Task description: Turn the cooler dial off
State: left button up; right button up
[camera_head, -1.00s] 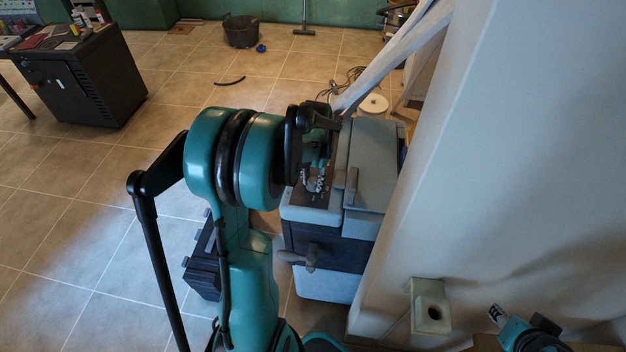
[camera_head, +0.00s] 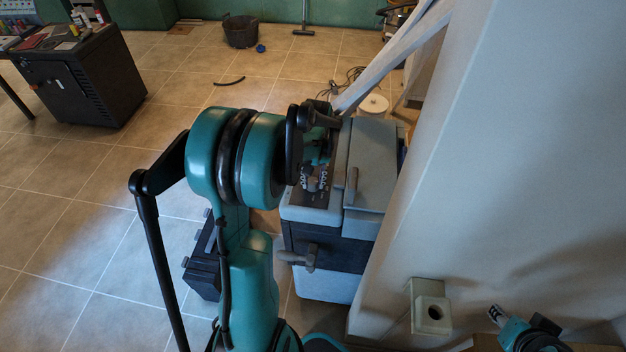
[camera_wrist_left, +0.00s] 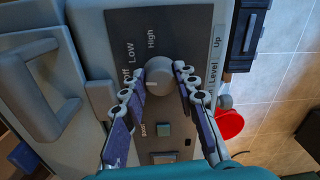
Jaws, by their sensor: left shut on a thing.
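The cooler (camera_head: 376,168) is a grey and dark box beside the pale wall in the head view. In the left wrist view its dark control panel (camera_wrist_left: 125,25) carries the words High, Low and a partly hidden Off. The round grey dial (camera_wrist_left: 158,77) sits below these words. My left gripper (camera_wrist_left: 159,74) has one finger on each side of the dial and is shut on it. In the head view the left gripper (camera_head: 317,176) is over the cooler's top, with the dial hidden. My right gripper (camera_head: 495,313) is at the lower right, away from the cooler; its jaws are too small to judge.
The pale wall (camera_head: 500,180) stands close on the cooler's right. A dark case (camera_head: 203,262) lies on the floor at its left. A red round thing (camera_wrist_left: 229,124) shows beside the panel. A black cabinet (camera_head: 80,80) stands far left; the tiled floor between is mostly clear.

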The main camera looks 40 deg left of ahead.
aim_at(315, 181)
pick_arm(q)
jog(key=shift+n, duration=0.7)
jog(key=o, duration=1.1)
jog(key=shift+o, duration=0.2)
notch_tip(315, 181, up, 12)
jog(key=shift+d, duration=0.15)
jog(key=shift+w, duration=0.15)
